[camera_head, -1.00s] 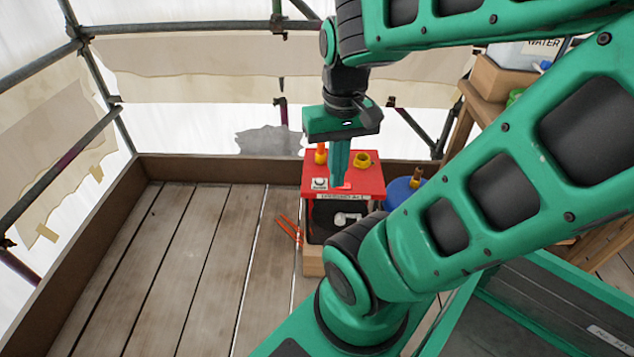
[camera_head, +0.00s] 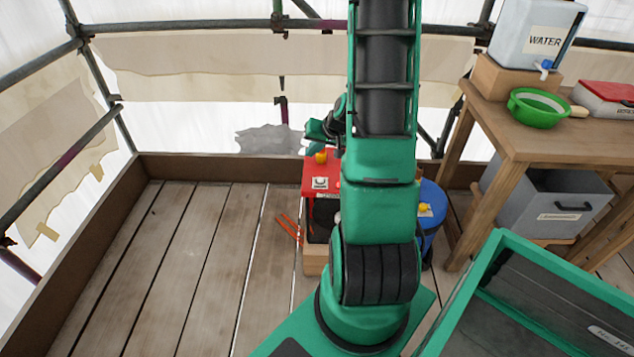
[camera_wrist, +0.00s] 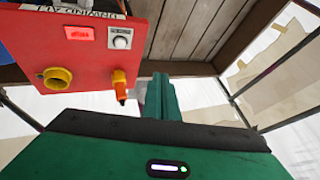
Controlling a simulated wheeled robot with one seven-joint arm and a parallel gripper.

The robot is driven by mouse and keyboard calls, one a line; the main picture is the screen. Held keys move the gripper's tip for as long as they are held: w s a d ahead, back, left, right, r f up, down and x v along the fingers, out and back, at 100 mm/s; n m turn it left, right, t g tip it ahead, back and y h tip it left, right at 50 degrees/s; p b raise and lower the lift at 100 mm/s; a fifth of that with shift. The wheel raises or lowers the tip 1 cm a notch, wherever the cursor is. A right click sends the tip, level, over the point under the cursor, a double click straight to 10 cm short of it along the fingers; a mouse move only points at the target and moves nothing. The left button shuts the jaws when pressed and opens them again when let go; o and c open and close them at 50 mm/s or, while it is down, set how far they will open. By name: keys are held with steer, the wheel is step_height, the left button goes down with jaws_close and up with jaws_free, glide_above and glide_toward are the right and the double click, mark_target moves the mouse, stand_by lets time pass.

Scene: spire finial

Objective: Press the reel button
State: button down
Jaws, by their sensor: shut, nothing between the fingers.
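A red-topped box (camera_head: 310,187) stands on the deck, its right part hidden behind my arm in the head view. Its red panel (camera_wrist: 110,45) fills the upper left of the wrist view. I cannot tell which control is the reel button. The pale button also shows in the head view (camera_head: 320,183). My gripper (camera_wrist: 160,85) is shut and empty, beside the panel near the orange knob, apart from the pale button.
A blue drum (camera_head: 432,205) stands right of the box, partly behind my arm. A wooden bench (camera_head: 515,140) with a water container (camera_head: 537,38) and green bowl (camera_head: 538,108) is at right. Orange sticks (camera_head: 289,228) lie left of the box. The left deck is clear.

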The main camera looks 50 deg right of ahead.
mark_target(322, 181)
steer(key=w+d+f+m+t+h, duration=0.1)
steer(key=d+f+m+t, duration=0.1)
steer(key=d+f, duration=0.3)
steer(key=shift+d+f+m, duration=0.2)
steer(key=shift+d+m, duration=0.2)
steer(key=shift+d, duration=0.45)
steer(key=shift+f, duration=4.4)
steer(key=shift+f, duration=0.1)
steer(key=shift+f, duration=0.3)
steer(key=shift+f, duration=0.4)
steer(key=shift+r, duration=0.85)
